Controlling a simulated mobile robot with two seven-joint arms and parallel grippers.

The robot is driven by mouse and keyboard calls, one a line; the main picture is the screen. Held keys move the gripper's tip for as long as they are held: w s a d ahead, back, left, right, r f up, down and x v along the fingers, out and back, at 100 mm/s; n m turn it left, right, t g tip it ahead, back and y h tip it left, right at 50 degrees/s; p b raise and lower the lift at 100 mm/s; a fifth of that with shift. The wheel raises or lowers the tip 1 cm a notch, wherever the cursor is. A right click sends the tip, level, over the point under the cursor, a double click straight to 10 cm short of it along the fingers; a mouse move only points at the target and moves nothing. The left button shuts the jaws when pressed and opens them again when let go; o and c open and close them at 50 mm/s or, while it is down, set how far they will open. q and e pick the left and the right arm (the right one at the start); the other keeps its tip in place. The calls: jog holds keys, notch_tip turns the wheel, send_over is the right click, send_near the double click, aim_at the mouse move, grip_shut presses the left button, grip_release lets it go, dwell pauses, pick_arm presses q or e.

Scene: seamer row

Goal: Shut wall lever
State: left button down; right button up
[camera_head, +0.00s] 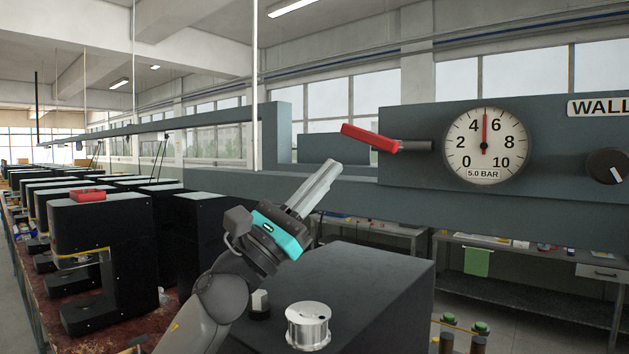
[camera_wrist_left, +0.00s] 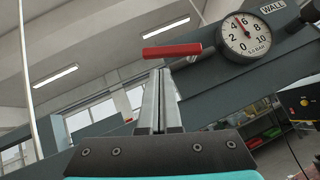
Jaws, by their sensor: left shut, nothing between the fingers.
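The wall lever (camera_head: 370,137) has a red handle on a dark stem at the left of the gauge panel. It points left and slightly up in the head view. In the left wrist view the red handle (camera_wrist_left: 172,51) lies just above my fingertips. A round gauge (camera_head: 485,145) beside it reads about 5, over a "5.0 BAR" label. My left gripper (camera_head: 333,165) is shut and empty, pointing up and right, below and left of the handle. My right gripper is not in view.
A black knob (camera_head: 607,166) and a "WALL" sign sit right of the gauge. A dark machine block (camera_head: 350,285) with a silver cylinder (camera_head: 308,325) stands below my left gripper. Several black machines fill the left. Workbenches (camera_head: 540,257) stand behind, at right.

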aim_at(368, 137)
pick_arm(q)
jog(key=p+x, duration=0.1)
jog(key=x, duration=0.3)
jog(key=shift+w+d, duration=0.15)
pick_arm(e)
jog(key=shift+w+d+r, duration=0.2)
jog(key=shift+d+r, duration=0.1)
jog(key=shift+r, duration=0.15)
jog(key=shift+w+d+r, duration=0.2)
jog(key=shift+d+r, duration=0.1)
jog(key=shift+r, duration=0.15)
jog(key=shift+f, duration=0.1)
pick_arm(q)
jog(key=shift+r+m+g+b, duration=0.2)
jog(key=shift+m+g+b, duration=0.15)
jog(key=shift+m+g, duration=0.35)
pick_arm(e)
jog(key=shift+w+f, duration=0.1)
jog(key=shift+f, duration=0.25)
